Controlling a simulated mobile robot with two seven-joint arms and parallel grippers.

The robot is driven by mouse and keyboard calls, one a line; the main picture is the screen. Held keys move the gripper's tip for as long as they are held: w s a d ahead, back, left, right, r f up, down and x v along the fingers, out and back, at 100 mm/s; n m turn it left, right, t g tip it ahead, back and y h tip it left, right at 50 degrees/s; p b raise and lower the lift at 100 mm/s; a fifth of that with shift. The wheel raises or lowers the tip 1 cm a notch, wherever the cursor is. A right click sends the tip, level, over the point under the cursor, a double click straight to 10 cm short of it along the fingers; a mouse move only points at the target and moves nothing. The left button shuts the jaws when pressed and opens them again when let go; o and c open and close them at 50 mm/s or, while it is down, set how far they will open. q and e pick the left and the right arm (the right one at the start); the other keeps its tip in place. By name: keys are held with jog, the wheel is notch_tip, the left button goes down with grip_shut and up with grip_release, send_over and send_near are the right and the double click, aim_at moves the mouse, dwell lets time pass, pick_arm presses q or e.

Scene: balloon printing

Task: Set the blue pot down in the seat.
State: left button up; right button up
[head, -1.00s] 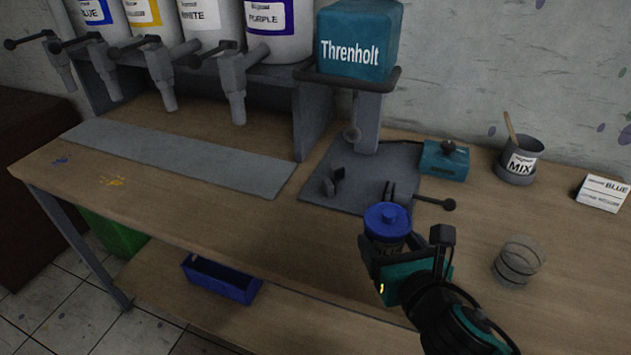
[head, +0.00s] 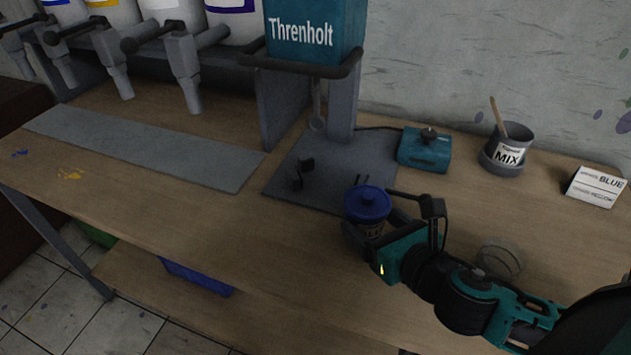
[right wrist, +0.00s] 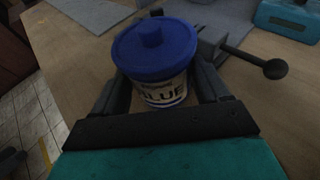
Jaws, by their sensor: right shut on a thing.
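The blue pot (head: 367,206) has a blue lid with a knob and a pale label with dark letters. My right gripper (head: 370,234) is shut around its body; the right wrist view shows the pot (right wrist: 155,70) upright between the two fingers. The pot is at the front right edge of the grey plate (head: 275,187) under the Threnholt machine (head: 315,30). I cannot tell whether it touches anything below. My left gripper is out of view.
A clear ribbed cup (head: 500,257) stands right of the pot, close behind my right arm. A teal box (head: 424,150), a MIX pot (head: 507,150) and a card (head: 595,187) stand farther back. Paint taps (head: 183,70) hang at the left. Bare tabletop lies left of the pot.

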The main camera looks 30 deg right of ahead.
jog(key=shift+w+d+r, duration=0.15)
jog(key=shift+w, duration=0.2)
jog(key=w+p, duration=0.1)
jog(key=w, duration=1.6)
jog(key=shift+w, duration=0.15)
jog(key=shift+s+f, duration=0.2)
jog(key=shift+f, duration=0.2)
jog(key=shift+c, duration=0.6)
jog(key=shift+f, duration=0.3)
jog(key=shift+f, duration=0.25)
jog(key=o, duration=1.2)
jog(key=shift+s+f, duration=0.1)
jog(key=shift+f, duration=0.05)
jog(key=shift+o, duration=0.5)
